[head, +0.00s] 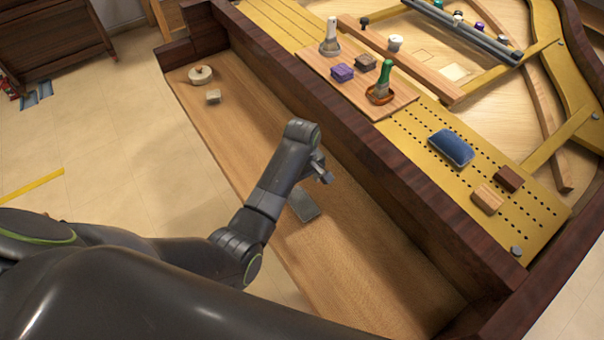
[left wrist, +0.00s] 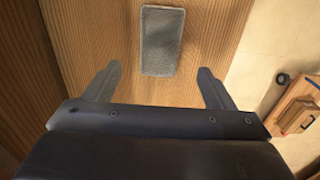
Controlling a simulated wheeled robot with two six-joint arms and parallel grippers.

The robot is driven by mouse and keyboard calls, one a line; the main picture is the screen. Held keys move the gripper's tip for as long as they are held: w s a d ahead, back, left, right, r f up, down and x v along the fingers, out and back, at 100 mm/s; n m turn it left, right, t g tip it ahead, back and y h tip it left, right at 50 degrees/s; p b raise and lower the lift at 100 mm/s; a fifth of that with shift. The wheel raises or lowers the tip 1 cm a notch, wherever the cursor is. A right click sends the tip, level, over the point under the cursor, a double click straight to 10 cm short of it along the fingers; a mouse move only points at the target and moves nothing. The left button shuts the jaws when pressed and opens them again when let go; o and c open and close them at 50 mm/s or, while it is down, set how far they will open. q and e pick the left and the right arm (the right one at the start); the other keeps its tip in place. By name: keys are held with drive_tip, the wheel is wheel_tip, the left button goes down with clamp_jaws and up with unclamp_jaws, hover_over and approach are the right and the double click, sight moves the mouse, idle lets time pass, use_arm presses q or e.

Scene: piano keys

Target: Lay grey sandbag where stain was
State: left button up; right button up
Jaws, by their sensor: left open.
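The grey sandbag (head: 304,204) looks like a flat grey block and lies on the bare wooden keybed (head: 232,132) of the piano. It also shows in the left wrist view (left wrist: 162,40), upper middle, lying flat on the wood. My left gripper (head: 325,178) is above the keybed close to the sandbag. In the left wrist view the gripper (left wrist: 158,68) is open, its two fingers apart and empty, with the sandbag beyond and between the fingertips. I see no stain on the visible wood. My right gripper is not in view.
A round pale pad (head: 200,75) and a small beige block (head: 213,97) lie at the keybed's far end. A dark wooden rail (head: 330,110) borders it. Beyond are a tool board (head: 318,68), a blue bag (head: 451,147) and two wooden blocks. The lower keybed is clear.

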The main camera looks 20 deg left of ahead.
use_arm(q)
drive_tip(key=shift+r, duration=1.9)
drive_tip(key=s+a+f+m+t, duration=0.2)
drive_tip(key=s+a+f+m, duration=0.2)
drive_tip(key=s+a, duration=0.75)
drive_tip(key=s+a+r+m+t+y, duration=0.1)
drive_tip(key=s+a+r+m, duration=0.2)
drive_tip(key=s, duration=0.6)
drive_tip(key=s+a+r+m+t+y, duration=0.1)
drive_tip(key=s+r+m, duration=0.25)
drive_tip(key=s, duration=0.55)
wheel_tip(320, 180, down, 23)
drive_tip(key=a+g, duration=0.1)
drive_tip(key=g, duration=0.1)
drive_tip(key=s+d+f+h, duration=0.1)
drive_tip(key=s+f, duration=1.4)
drive_tip(key=f, duration=0.1)
drive_tip(key=shift+f+n+g, duration=0.35)
drive_tip(key=shift+f+g, duration=0.05)
